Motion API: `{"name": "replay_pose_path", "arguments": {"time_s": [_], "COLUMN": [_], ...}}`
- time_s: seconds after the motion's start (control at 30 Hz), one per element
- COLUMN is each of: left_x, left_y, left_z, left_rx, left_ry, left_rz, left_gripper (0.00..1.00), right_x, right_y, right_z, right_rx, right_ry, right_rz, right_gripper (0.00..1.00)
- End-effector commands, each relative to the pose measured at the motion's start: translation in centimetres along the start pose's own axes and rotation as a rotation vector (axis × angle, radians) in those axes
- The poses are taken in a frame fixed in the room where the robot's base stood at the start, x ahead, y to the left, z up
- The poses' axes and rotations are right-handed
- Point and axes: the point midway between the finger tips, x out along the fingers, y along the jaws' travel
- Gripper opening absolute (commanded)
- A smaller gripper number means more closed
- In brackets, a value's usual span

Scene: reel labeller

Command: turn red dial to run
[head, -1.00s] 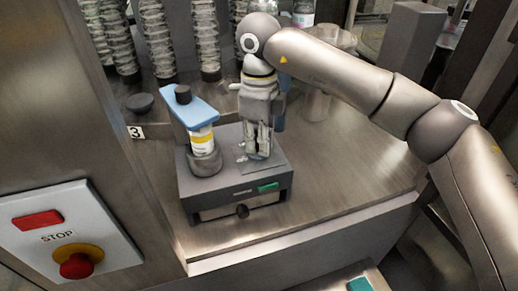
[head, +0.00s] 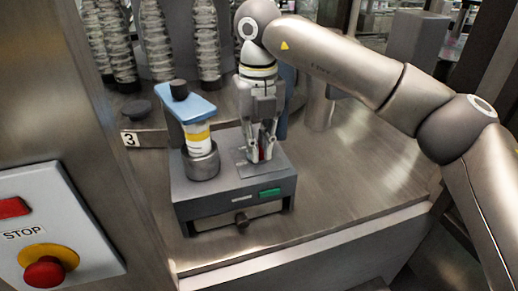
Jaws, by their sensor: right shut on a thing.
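The red dial (head: 263,153) shows as a small patch of red between the fingers of my right gripper (head: 260,155). It sits on a grey plate on top of the grey labeller box (head: 230,193). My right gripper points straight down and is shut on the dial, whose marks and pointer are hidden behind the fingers. A green button (head: 270,193) and a dark knob (head: 242,219) are on the front of the box. My left gripper is out of view.
A white bottle with a yellow band (head: 199,139) stands in a grey holder left of the dial, under a blue arm (head: 190,107). A red stop button (head: 45,273) is on the panel at lower left. The steel table (head: 345,190) is clear to the right.

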Motion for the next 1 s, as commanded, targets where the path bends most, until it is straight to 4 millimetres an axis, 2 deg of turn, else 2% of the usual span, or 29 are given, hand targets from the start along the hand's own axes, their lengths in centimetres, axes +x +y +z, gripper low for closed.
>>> {"name": "replay_pose_path", "arguments": {"time_s": [0.1,0.5,1.0], "left_x": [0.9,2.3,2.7], "left_y": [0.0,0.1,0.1], "left_z": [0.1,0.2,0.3], "left_rx": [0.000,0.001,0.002], "left_ry": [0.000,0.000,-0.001], "left_rz": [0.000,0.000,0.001], "left_gripper": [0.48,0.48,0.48], "right_x": [0.0,-0.1,-0.2], "right_y": [0.0,0.2,0.2], "right_z": [0.1,0.1,0.2], "right_rx": [0.111,0.406,0.529], "right_ry": [-0.006,-0.005,-0.006], "right_rz": [0.000,0.001,0.002], "right_gripper": [0.00,0.00,0.00]}}
